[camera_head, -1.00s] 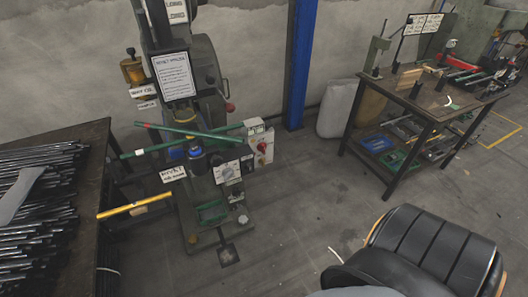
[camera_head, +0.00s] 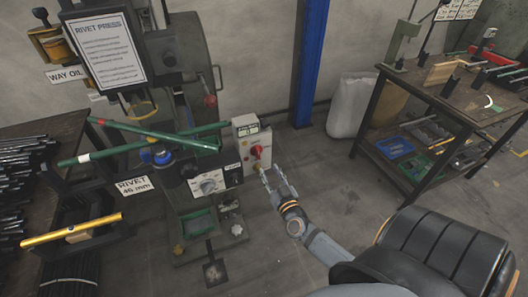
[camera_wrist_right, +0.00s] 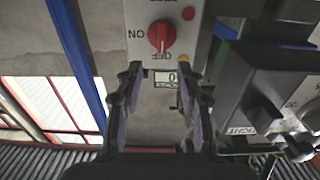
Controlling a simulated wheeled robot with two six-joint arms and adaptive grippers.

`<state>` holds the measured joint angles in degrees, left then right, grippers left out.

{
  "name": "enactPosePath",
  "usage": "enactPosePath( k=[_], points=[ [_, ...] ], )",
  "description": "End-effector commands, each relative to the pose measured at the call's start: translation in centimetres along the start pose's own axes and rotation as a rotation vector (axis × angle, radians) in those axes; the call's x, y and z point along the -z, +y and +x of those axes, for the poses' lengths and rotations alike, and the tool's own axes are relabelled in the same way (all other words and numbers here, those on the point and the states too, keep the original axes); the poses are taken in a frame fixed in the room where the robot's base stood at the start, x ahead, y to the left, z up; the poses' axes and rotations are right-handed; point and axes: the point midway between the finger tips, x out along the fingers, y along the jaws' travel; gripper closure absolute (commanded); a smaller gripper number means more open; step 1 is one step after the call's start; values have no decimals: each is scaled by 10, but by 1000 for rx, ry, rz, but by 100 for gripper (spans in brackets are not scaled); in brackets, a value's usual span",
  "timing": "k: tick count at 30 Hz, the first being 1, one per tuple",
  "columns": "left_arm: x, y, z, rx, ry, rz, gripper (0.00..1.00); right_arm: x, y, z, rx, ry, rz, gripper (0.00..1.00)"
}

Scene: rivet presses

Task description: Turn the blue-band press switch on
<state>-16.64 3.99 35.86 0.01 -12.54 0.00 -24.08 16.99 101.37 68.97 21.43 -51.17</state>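The rivet press (camera_head: 150,190) stands left of centre in the head view, with a blue band (camera_head: 161,156) on its column. On its right side is a pale switch box (camera_head: 245,130) with a red rotary knob (camera_head: 257,152). In the right wrist view the red knob (camera_wrist_right: 161,37) has its grip along the picture's vertical, between "ON" at left and "OFF" just below. My right gripper (camera_head: 272,172) is open and empty just in front of and below the knob, apart from it. Its fingers (camera_wrist_right: 160,80) are spread below the knob in the wrist view. My left gripper is out of view.
Green bars (camera_head: 150,134) cross the press front. A grey dial box (camera_head: 207,184) sits left of the switch box and shows close at right in the wrist view (camera_wrist_right: 250,90). A workbench (camera_head: 450,100) is at right.

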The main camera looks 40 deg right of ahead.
Motion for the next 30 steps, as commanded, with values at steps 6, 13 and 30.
enactPosePath(
  k=[6,13,30],
  points=[
    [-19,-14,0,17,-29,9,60,1,0,15,0,3,2,62],
    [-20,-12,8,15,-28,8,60,-1,0,64,1,2,2,62],
    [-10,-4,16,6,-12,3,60,0,-1,105,2,-2,1,62]
  ],
)
